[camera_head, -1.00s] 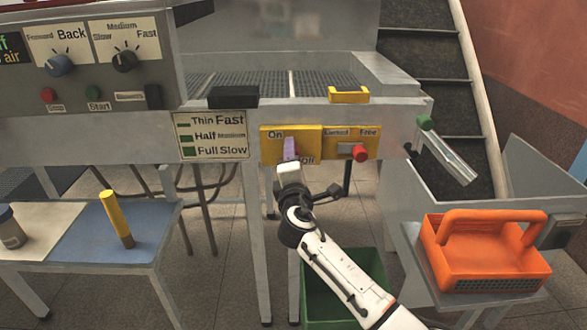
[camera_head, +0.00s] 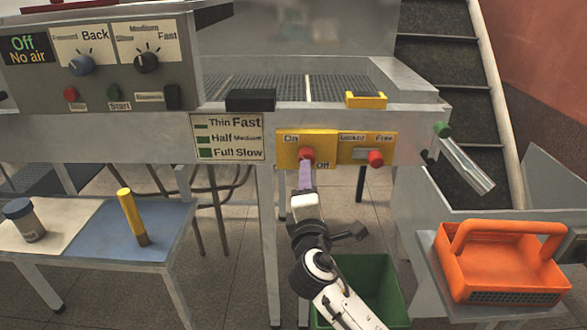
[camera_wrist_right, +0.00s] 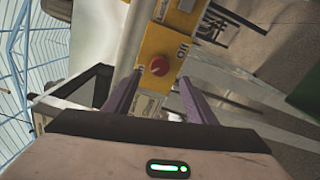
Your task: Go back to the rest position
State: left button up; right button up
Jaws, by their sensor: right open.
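My right gripper (camera_head: 306,178) is in front of and just below the yellow On/Off plate (camera_head: 289,138) with its red knob (camera_head: 307,154). In the right wrist view the two purple fingers (camera_wrist_right: 155,97) are spread apart with nothing between them, and the red knob (camera_wrist_right: 159,67) shows beyond their tips, apart from them. In the head view the right arm comes up from the bottom, over the floor. My left gripper is not in either view.
An orange basket (camera_head: 470,292) sits on a stand at the right. A green bin (camera_head: 385,285) stands below my right arm. A side table at the left holds a yellow-handled tool (camera_head: 130,212) and a jar (camera_head: 25,222). A green-ended chute (camera_head: 466,163) juts out at the right.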

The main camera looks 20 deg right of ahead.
jog(key=s+f+m+g+y, duration=0.1)
jog(key=s+f+m+g, duration=0.1)
jog(key=s+f, duration=0.35)
jog(key=s+a+f+m+g+y, duration=0.1)
jog(key=s+f+y, duration=0.15)
jog(key=f, duration=0.65)
jog(key=s+f+m+g+y, duration=0.1)
jog(key=s+f+m+g, duration=0.1)
jog(key=s+f, duration=0.4)
jog(key=s+f+m+g+y, duration=0.1)
jog(key=s+f+m, duration=0.4)
jog(key=s, duration=0.5)
jog(key=s+a+f+m+g+y, duration=0.1)
jog(key=s+f+m, duration=0.4)
jog(key=s, duration=0.6)
notch_tip(320, 180, down, 3)
jog(key=shift+s+r+g+y, duration=0.15)
jog(key=shift+g+y, duration=0.3)
jog(key=shift+g, duration=0.45)
